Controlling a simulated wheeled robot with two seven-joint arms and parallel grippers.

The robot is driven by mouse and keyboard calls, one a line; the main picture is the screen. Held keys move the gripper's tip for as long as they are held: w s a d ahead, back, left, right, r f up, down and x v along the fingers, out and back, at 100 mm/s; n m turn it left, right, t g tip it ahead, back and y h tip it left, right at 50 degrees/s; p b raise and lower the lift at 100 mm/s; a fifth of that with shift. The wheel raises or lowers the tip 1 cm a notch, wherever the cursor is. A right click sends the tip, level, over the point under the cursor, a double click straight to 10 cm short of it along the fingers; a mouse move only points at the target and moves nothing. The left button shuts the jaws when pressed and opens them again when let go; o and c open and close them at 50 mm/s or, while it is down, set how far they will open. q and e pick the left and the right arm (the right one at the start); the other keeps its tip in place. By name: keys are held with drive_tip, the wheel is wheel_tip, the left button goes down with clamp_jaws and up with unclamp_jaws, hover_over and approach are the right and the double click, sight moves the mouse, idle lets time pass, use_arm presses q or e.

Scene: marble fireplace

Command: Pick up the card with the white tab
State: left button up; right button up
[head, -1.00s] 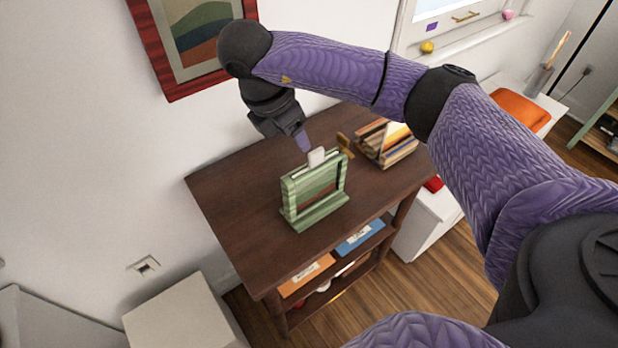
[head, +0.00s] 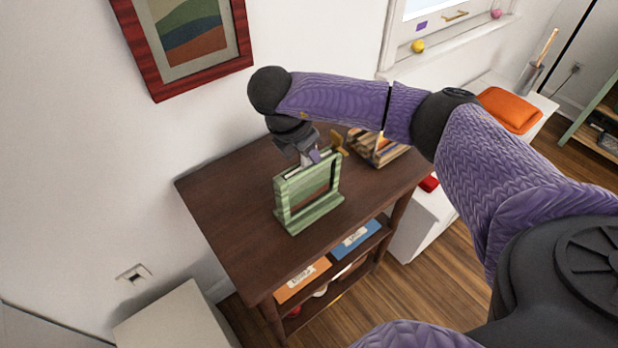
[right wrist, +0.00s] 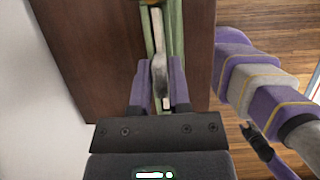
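The green stand (head: 309,196) stands upright on the dark brown cabinet top. In the right wrist view the stand (right wrist: 176,30) runs away from me, with a pale, flat card with its white tab (right wrist: 159,64) along its slot. My right gripper (head: 312,158) is at the stand's top and hides the tab in the head view. In the right wrist view its purple fingers (right wrist: 159,88) are apart, one on each side of the tab, with gaps showing. What looks like my left gripper (right wrist: 266,150) is small at the lower right; its fingers are unclear.
A brown cabinet (head: 228,212) bears the stand, a golden ornament (head: 339,143) and a book holder (head: 376,148) close behind the gripper. Orange (head: 302,279) and blue (head: 355,240) labelled folders lie on the shelf below. A framed picture (head: 152,70) hangs on the wall. The cabinet's left top is clear.

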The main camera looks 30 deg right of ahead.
clamp_jaws()
idle(1.0)
